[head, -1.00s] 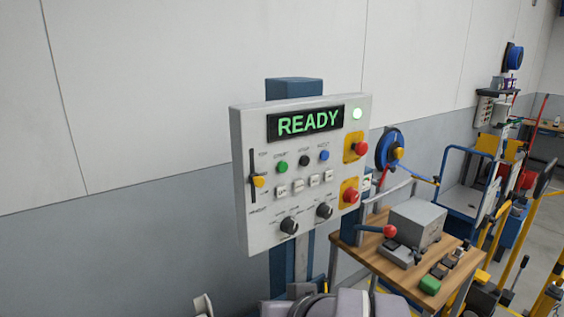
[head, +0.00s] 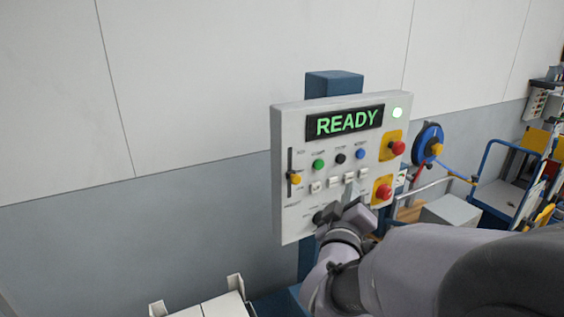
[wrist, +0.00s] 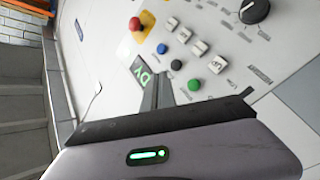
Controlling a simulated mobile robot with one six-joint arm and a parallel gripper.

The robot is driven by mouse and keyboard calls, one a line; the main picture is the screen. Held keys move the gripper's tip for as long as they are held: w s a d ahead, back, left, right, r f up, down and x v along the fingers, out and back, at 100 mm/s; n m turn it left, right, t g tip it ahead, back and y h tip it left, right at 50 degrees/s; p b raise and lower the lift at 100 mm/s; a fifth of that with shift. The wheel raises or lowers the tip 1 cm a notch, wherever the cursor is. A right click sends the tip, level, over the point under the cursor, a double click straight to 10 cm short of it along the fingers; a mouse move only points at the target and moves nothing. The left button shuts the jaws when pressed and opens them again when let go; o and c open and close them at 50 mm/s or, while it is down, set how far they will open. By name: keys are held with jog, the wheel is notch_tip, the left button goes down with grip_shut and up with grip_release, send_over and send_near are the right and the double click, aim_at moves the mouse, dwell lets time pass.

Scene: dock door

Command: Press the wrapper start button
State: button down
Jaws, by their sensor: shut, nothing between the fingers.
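The wrapper control panel (head: 300,125) is a light grey box on a blue post, with a lit READY display (head: 346,122). A green button (head: 318,164), probably the start button, sits at the left of a row with a black button (head: 340,158) and a blue button (head: 360,153). The small label above it is blurred. In the wrist view the green button (wrist: 194,84) shows just right of my gripper's dark fingers (wrist: 163,82). In the head view my gripper (head: 346,212) is below the button row, covering the lower panel. It is shut and empty; I cannot tell its gap to the panel.
Two red buttons on yellow plates, upper (head: 397,147) and lower (head: 383,191), stand at the panel's right. A yellow-knobbed slider (head: 295,179) is at its left, and white keys (head: 333,181) lie below the green button. A blue reel (head: 427,143) is behind.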

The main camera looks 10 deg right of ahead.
aim_at(319, 165)
jog(key=w+a+p, duration=0.1)
jog(key=w+a, duration=0.1)
jog(key=w, duration=0.6)
jog(key=shift+w+a+p, duration=0.2)
jog(key=shift+a+p, duration=0.1)
jog(key=shift+a, duration=0.1)
jog(key=shift+w, duration=0.1)
dwell(1.6)
jog(key=shift+w+a, duration=0.15)
jog(key=shift+w, duration=0.15)
jog(key=shift+w+a, duration=0.15)
jog(key=shift+w, duration=0.3)
dwell(0.6)
dwell(0.3)
jog(key=shift+s+d+b, duration=0.3)
jog(key=shift+s+b, duration=0.35)
jog(key=shift+s, duration=0.2)
